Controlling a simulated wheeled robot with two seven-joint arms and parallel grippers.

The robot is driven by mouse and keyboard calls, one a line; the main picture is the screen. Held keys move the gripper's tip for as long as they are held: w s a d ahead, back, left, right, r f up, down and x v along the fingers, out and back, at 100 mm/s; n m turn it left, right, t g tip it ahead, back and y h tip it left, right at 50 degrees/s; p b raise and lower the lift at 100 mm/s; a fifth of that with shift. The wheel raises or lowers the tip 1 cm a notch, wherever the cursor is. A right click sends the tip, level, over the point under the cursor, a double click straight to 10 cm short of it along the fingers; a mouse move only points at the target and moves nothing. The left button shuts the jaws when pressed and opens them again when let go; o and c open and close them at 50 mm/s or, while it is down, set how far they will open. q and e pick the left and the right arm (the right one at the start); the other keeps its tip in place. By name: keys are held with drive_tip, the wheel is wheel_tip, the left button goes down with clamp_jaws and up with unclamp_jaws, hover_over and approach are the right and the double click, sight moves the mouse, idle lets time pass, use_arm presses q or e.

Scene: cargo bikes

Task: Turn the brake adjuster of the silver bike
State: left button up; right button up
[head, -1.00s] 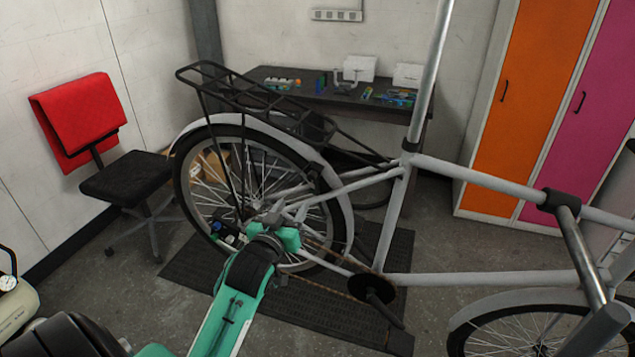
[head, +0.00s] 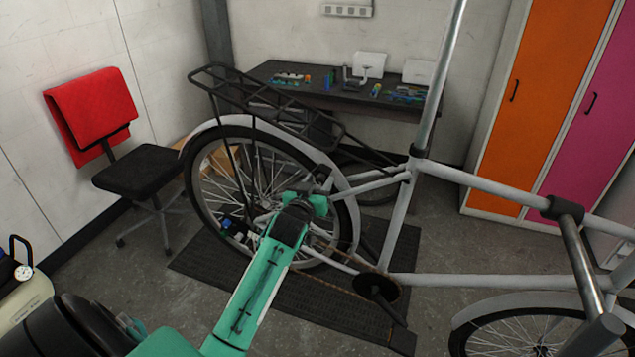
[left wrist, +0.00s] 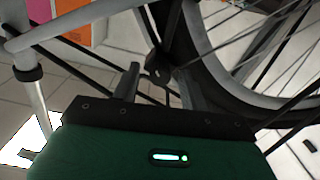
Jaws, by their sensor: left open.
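The silver bike (head: 480,180) stands on a dark mat, its rear wheel toward the left in the head view. My left gripper (head: 318,186) is open beside the upper right part of that wheel, near the frame stays. In the left wrist view, the two fingers of my left gripper (left wrist: 160,84) point at the wheel and frame. A small dark bracket-like part (left wrist: 157,72) shows between or just beyond the fingertips. I cannot tell whether it is the brake adjuster, or whether a finger touches it. My gripper and arm hide part of the wheel in the head view.
A dark workbench (head: 320,95) with small tools stands behind the bike. A red and black chair (head: 135,172) is at the left. Orange and pink lockers (head: 540,100) are at the right. The dark mat (head: 215,262) lies under the rear wheel. A pale tank with a gauge (head: 22,300) is at lower left.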

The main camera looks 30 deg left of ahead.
use_arm(q)
drive_tip(key=shift+c, duration=0.4)
clamp_jaws()
drive_tip(key=shift+m, duration=0.4)
drive_tip(key=m+p, duration=0.1)
drive_tip(key=m, duration=0.2)
drive_tip(key=shift+m, duration=0.3)
drive_tip(key=m, duration=0.4)
drive_tip(key=shift+m+p, duration=0.3)
drive_tip(key=shift+p, duration=0.1)
drive_tip(key=m, duration=0.4)
drive_tip(key=shift+p, duration=0.35)
drive_tip(key=shift+m+p, duration=0.3)
drive_tip(key=shift+m, duration=2.1)
